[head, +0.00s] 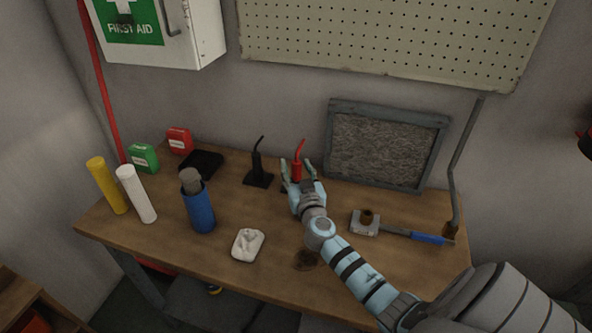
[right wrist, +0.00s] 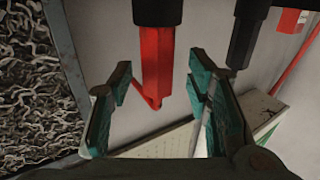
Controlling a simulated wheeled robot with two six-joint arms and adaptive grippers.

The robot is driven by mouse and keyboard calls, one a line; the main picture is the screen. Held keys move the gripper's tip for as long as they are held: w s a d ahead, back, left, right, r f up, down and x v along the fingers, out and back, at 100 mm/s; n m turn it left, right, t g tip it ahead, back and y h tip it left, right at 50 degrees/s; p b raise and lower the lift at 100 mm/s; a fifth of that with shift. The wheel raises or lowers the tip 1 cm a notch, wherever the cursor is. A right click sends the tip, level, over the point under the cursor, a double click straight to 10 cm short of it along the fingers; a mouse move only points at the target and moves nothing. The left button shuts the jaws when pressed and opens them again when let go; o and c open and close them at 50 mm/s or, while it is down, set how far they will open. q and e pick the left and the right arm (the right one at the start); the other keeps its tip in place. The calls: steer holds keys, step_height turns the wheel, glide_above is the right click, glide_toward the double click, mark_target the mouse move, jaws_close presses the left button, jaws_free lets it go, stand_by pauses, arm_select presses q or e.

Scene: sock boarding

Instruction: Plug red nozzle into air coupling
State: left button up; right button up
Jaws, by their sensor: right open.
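The red nozzle (head: 298,158) stands upright in a dark holder at the back of the bench, with its bent tip at the top. It also shows in the right wrist view (right wrist: 156,60), between the two fingers and touching neither as far as I can see. My right gripper (head: 297,172) is open around the red nozzle; in the right wrist view its teal fingers (right wrist: 158,100) stand apart. My left gripper is not in view.
A black nozzle (head: 257,160) stands in its holder just left of the red one. A framed grey mesh panel (head: 386,145) leans on the wall to the right. A blue-handled tool (head: 428,238), a blue cylinder (head: 200,210) and a white dish (head: 248,244) are on the bench.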

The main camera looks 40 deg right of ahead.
steer(key=shift+w+d, duration=0.35)
steer(key=shift+w, duration=0.2)
jaws_close()
